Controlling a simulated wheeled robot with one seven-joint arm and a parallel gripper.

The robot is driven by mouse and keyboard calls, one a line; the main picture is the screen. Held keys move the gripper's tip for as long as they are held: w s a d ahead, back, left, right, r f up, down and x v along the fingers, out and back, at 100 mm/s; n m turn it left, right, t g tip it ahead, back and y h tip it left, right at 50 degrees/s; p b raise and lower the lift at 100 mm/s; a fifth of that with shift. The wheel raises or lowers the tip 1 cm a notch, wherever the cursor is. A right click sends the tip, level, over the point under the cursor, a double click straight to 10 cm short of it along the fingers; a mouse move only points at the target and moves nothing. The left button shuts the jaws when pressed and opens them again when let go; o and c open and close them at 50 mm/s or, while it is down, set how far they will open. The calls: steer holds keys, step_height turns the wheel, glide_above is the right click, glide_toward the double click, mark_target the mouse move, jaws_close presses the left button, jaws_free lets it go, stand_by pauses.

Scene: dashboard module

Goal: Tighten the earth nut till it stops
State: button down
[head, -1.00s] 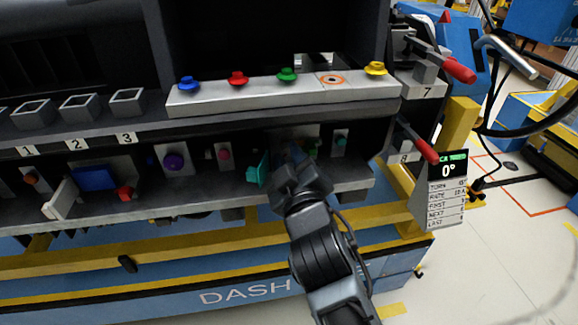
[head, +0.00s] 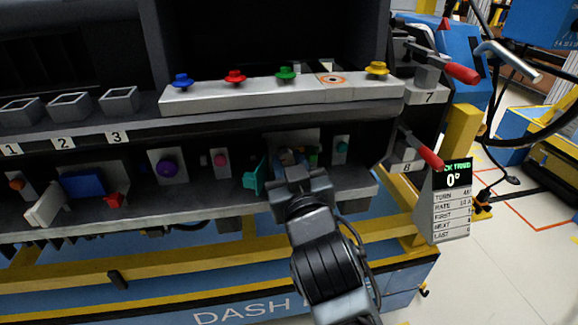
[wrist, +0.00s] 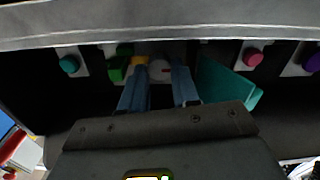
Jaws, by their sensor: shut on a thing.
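My gripper (wrist: 160,86) is in the lower bay of the dashboard module, its two blue fingers on either side of a pale round nut (wrist: 160,69) with a small red mark. I take this to be the earth nut, and the fingers are shut on it. A green and yellow piece (wrist: 118,65) sits just left of the fingers in the wrist view. In the head view my gripper (head: 291,158) covers most of the nut. The display (head: 452,178) at the right reads 0°.
A teal flap (head: 255,176) stands out close beside my gripper; it also shows in the wrist view (wrist: 225,85). A shelf edge (wrist: 160,22) runs just past the fingers. Coloured knobs line the bay, including a pink one (head: 221,160). Red-handled clamps (head: 428,154) are at the right.

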steer(key=shift+f, duration=0.15)
steer(key=c, duration=1.1)
jaws_free()
steer(key=shift+s, duration=0.1)
steer(key=v, duration=0.7)
steer(key=shift+s, duration=0.3)
steer(key=shift+d, duration=0.15)
